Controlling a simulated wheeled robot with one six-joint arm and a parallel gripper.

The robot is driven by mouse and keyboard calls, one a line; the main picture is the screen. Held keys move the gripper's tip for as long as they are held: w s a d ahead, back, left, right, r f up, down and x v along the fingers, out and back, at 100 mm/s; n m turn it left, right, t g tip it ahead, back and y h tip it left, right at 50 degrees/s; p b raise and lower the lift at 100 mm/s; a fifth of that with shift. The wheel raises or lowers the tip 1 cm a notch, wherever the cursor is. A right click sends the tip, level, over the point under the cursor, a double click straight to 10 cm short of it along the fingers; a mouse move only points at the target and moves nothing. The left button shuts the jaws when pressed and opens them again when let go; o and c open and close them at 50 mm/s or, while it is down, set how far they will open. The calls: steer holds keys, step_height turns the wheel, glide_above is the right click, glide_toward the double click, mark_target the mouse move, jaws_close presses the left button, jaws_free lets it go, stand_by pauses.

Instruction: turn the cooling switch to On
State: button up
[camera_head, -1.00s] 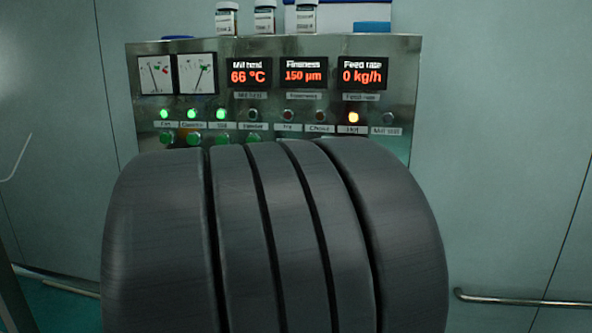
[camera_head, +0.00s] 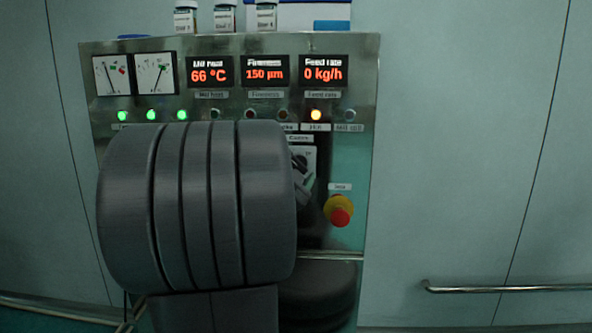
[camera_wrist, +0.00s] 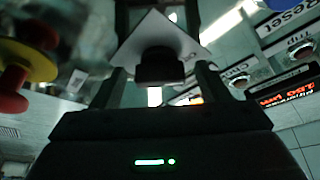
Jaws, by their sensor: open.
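The cooling switch has a dark knob (camera_wrist: 160,66) on a white plate (camera_wrist: 183,38), seen close up in the wrist view. My gripper (camera_wrist: 160,80) is open, with one dark finger on each side of the knob. I cannot tell whether a finger touches it. In the head view the switch's pale plate (camera_head: 306,157) shows just right of my arm, under a partly covered label. My arm hides much of the switch there, and the knob's setting is not readable.
A red and yellow stop button (camera_head: 339,210) stands close to the right of the switch; it also shows in the wrist view (camera_wrist: 24,75). Lamps and displays (camera_head: 265,71) line the panel above. Several bottles (camera_head: 225,17) stand on top. A rail (camera_head: 505,289) runs along the right wall.

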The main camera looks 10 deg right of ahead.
steer(key=c, duration=1)
steer(key=shift+o, duration=0.2)
steer(key=shift+m, duration=0.4)
steer(key=m+p, duration=0.1)
steer(key=m+g+p, duration=0.1)
steer(key=m, duration=0.1)
steer(key=m+g+p, duration=0.1)
steer(key=shift+r+h, duration=0.3)
steer(key=m+g+p, duration=0.2)
steer(key=m+p, duration=0.2)
steer(key=m, duration=0.1)
steer(key=shift+r, duration=0.1)
steer(key=m+g+y+p, duration=0.1)
steer(key=m+y+p, duration=0.1)
steer(key=m+p, duration=0.2)
steer(key=shift+r, duration=0.15)
steer(key=shift+m+g+y+p, duration=0.3)
steer(key=shift+m+y+p, duration=0.6)
steer(key=shift+m+p, duration=0.7)
steer(key=shift+f, duration=0.25)
